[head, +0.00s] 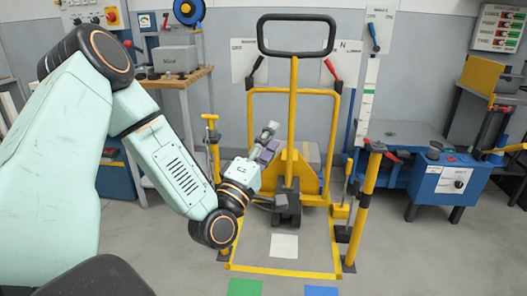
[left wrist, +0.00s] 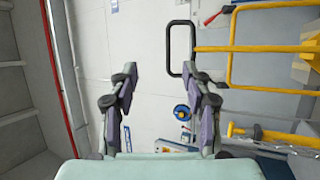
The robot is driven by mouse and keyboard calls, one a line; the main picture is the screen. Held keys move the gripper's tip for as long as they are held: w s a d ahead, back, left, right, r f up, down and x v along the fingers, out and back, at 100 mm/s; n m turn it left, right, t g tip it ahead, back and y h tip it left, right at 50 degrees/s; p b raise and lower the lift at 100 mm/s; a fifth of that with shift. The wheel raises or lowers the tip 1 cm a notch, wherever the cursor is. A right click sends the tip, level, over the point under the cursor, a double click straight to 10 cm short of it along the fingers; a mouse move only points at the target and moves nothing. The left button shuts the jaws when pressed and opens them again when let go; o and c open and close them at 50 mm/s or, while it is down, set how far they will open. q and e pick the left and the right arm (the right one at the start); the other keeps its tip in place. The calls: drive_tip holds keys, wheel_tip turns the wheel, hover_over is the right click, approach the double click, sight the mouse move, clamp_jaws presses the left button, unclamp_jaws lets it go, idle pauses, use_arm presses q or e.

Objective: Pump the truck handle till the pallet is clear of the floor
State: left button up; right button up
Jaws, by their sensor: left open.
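The pallet truck's handle is a black loop (head: 296,35) on top of an upright yellow shaft (head: 293,110), at the centre of the head view. The truck's yellow body (head: 292,178) stands low behind dark wheels. My left gripper (head: 267,142) is well below the loop, in front of and left of the shaft. In the left wrist view its fingers (left wrist: 160,92) are spread with nothing between them. The black loop (left wrist: 182,48) shows sideways there, beyond the fingers and apart from them. I cannot make out the pallet clearly. My right gripper is not in view.
A yellow tube frame (head: 250,110) stands behind the shaft. A yellow post (head: 365,205) stands at right, a thinner one (head: 212,145) at left. A yellow-edged floor area (head: 285,273) lies in front. A workbench (head: 180,80) and blue cabinet (head: 445,182) flank the truck.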

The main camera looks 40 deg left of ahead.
use_arm(q)
drive_tip(key=shift+v, duration=1.7)
drive_tip(key=s+d+f+m+g+h, duration=0.1)
drive_tip(key=d+f+m+g, duration=0.25)
drive_tip(key=f, duration=0.25)
drive_tip(key=s+d+f+m+g+h+p, duration=0.1)
drive_tip(key=d+f+m+g+h, duration=0.2)
drive_tip(key=f, duration=0.4)
drive_tip(key=s+d+f+m+g, duration=0.1)
drive_tip(key=f+m+g, duration=0.25)
drive_tip(key=f, duration=0.25)
drive_tip(key=s+d+f+m+g+p, duration=0.1)
drive_tip(key=s+f+g, duration=0.3)
drive_tip(key=s, duration=0.4)
drive_tip(key=s+d+f+m+g+p, duration=0.2)
drive_tip(key=s+f+m+g, duration=0.1)
drive_tip(key=s, duration=0.6)
drive_tip(key=s+d+f+m+g+y+p, duration=0.1)
drive_tip(key=s+d+f+m+g, duration=0.1)
drive_tip(key=s+f+g, duration=0.3)
drive_tip(key=s, duration=0.4)
drive_tip(key=shift+d+m, duration=0.2)
drive_tip(key=shift+m, duration=0.2)
drive_tip(key=shift+s, duration=0.1)
